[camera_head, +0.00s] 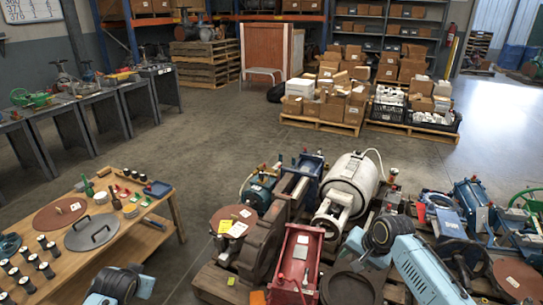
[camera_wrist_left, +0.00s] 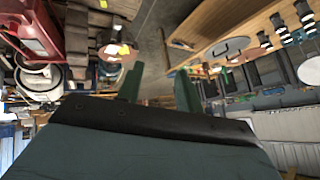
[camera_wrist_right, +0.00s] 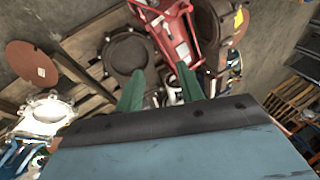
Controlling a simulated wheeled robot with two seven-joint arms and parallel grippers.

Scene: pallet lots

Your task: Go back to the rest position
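My left gripper (camera_wrist_left: 159,84) shows in the left wrist view as two green fingers set well apart, with nothing between them. My right gripper (camera_wrist_right: 160,86) shows in the right wrist view, also with its green fingers apart and no object held. In the head view, parts of my blue arms show at the bottom left and bottom right. I cannot make out either gripper's fingertips there. The right arm is over the machine parts, and the left arm is beside the wooden table.
A wooden table (camera_head: 75,265) with discs and small black parts stands at left. Pallets with a red machine part (camera_head: 297,262), a white cylindrical housing (camera_head: 347,185) and a dark round flange (camera_head: 347,289) lie ahead and right. Cartons (camera_head: 340,103) stand behind. The middle floor is clear.

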